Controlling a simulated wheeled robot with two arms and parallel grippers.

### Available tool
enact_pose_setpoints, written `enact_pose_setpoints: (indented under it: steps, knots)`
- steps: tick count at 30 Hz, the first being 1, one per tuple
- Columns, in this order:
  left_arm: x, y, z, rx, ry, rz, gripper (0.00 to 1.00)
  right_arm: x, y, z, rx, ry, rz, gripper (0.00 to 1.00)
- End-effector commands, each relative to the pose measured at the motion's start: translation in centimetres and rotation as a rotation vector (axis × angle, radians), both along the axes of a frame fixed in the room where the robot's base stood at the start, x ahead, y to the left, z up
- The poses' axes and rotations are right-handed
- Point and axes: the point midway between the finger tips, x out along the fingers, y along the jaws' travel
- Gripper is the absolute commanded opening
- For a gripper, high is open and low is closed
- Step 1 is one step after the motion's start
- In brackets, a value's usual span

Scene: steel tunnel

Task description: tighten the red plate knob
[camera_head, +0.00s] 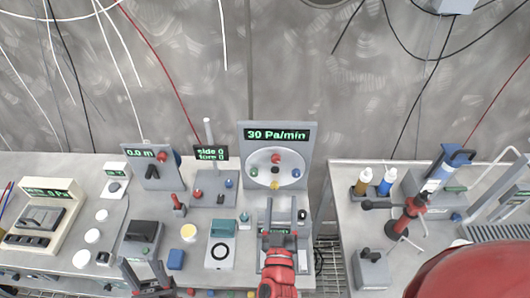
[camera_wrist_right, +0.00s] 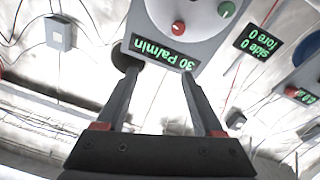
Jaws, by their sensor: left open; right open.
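A grey upright panel with a lit "30 Pa/min" display (camera_head: 277,134) carries a round pale plate (camera_head: 262,160). The red plate knob (camera_head: 276,158) sits at the plate's top, just under the display. In the right wrist view the panel is upside down, and the red knob (camera_wrist_right: 178,28) shows above the display. My right gripper (camera_head: 281,205) is open and empty in front of and below the plate, apart from the knob. Its open fingers (camera_wrist_right: 158,70) point toward the panel in the wrist view. My left gripper (camera_head: 141,264) is open and empty at the lower left, far from the plate.
The plate also carries a green knob (camera_head: 253,171), a blue knob (camera_head: 296,172) and a yellow knob (camera_head: 276,185). A "side 0 fore 0" post (camera_head: 211,153) stands left of the panel. Several small devices crowd the bench. A gap separates the right-hand bench (camera_head: 345,185).

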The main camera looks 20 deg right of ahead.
Motion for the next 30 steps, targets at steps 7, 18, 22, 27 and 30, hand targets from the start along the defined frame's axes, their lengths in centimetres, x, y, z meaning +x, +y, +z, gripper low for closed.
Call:
enact_pose_setpoints:
  steps: [7,18,22,27,30]
  knots:
    - [0.0,0.0,0.8,0.000,0.001,0.000,0.50,0.2,0.9,-2.3,-0.022,0.174,0.047,0.69]
    - [0.0,0.0,1.7,0.000,0.000,0.000,0.50,5.7,-0.9,-2.0,-0.026,0.171,0.042,0.69]
    - [0.0,0.0,2.7,0.000,0.000,0.000,0.50,8.8,-1.8,-1.8,-0.027,0.170,0.042,0.69]
    - [0.0,0.0,3.9,0.000,0.000,0.000,0.50,12.3,-2.6,-1.9,-0.025,0.171,0.047,0.69]
    - [0.0,0.0,4.4,0.000,0.001,0.000,0.50,14.0,-3.2,-1.8,-0.027,0.168,0.043,0.69]
